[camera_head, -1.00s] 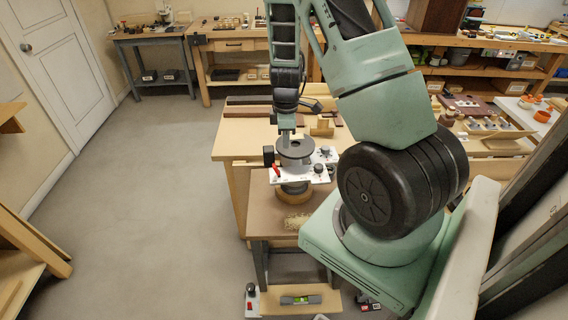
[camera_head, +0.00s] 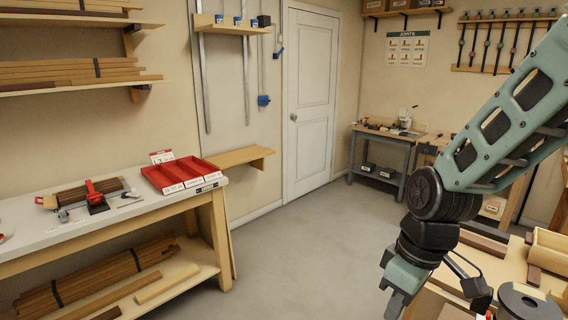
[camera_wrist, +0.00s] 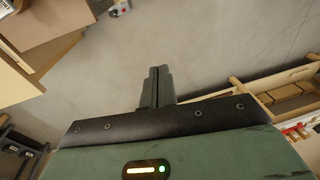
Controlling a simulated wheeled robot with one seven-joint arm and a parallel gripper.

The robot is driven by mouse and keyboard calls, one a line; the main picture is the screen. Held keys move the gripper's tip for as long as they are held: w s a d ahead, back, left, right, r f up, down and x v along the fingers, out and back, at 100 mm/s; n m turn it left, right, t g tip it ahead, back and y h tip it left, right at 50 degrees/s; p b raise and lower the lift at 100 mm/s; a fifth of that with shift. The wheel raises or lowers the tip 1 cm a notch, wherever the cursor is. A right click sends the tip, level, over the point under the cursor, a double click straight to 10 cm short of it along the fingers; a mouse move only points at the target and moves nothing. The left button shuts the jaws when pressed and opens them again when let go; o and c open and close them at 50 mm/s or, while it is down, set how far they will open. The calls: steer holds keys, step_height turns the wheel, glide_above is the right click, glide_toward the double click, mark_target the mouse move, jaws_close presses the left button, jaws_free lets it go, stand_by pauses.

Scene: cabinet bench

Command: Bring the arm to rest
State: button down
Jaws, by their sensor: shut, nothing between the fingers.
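My gripper (camera_wrist: 158,88) shows in the wrist view with its two dark fingers together and nothing between them. Beneath it in that view is bare grey floor (camera_wrist: 185,45). In the head view my green and black arm comes in from the right edge and hangs down. The gripper (camera_head: 396,303) is at the lower right there, pointing down, left of the wooden workbench with the black round disc (camera_head: 524,303). Its tips are close to the bottom of the picture.
A white-topped bench (camera_head: 30,229) with a red divided tray (camera_head: 183,174) stands at the left. A white door (camera_head: 311,105) and a small grey table (camera_head: 385,134) are at the back. The floor (camera_head: 300,260) between them is clear.

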steer(key=s+a+b, duration=0.1)
steer(key=s+a, duration=0.2)
steer(key=s, duration=0.3)
steer(key=s+a+h+b, duration=0.1)
steer(key=s+a+b, duration=0.1)
steer(key=s, duration=0.5)
steer(key=shift+a+f, duration=0.2)
steer(key=shift+a, duration=0.65)
